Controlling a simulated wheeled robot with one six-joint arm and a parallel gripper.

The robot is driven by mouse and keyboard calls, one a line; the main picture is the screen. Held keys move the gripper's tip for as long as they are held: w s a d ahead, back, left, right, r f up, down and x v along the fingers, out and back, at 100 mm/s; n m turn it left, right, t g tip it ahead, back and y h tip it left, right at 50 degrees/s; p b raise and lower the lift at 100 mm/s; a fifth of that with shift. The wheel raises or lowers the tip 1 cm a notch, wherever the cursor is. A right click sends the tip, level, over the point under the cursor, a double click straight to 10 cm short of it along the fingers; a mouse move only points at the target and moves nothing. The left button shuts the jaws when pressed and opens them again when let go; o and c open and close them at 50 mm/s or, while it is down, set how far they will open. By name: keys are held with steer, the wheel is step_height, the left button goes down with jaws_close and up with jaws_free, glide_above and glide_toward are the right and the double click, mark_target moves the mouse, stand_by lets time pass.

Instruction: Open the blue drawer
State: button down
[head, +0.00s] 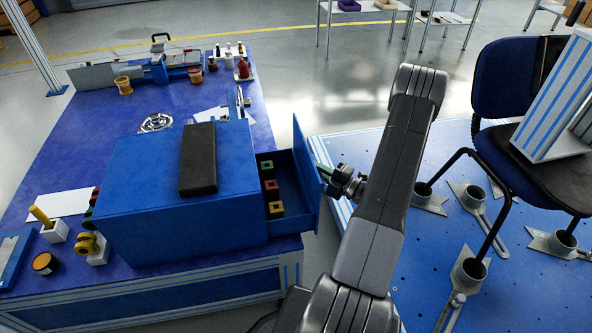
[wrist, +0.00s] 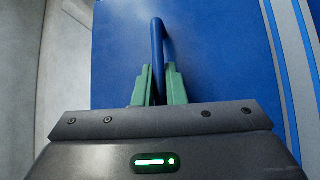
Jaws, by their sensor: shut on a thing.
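The blue drawer (head: 309,185) stands pulled out from the right side of the blue cabinet (head: 145,192) on the workbench. Green, red and yellow square blocks show inside it. My gripper (head: 327,171) is at the drawer's outer front face. In the wrist view my gripper (wrist: 158,84) has its two green fingers shut on the blue drawer handle (wrist: 158,45). The handle stands upright between the fingers, and the blue drawer front (wrist: 215,60) fills the space behind it.
A black pad (head: 198,160) lies on top of the cabinet. The blue workbench (head: 95,130) carries cups, bottles and tools. A perforated blue platform (head: 410,262) with metal fixtures and a dark blue chair (head: 508,85) is at the right. A floor gap separates platform and bench.

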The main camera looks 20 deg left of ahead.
steer(key=w+d, duration=0.3)
steer(key=d, duration=0.2)
steer(key=shift+w+d, duration=0.2)
steer(key=c, duration=1.5)
jaws_free()
steer(key=shift+d, duration=0.1)
steer(key=p+v, duration=0.1)
steer(key=v, duration=1.2)
steer(key=shift+d+f+p, duration=0.2)
steer(key=shift+d+p, duration=0.1)
steer(key=shift+s+a, duration=0.1)
steer(key=b+x, duration=0.1)
steer(key=x, duration=1.3)
steer(key=shift+s+r, duration=0.1)
steer(key=shift+r, duration=0.05)
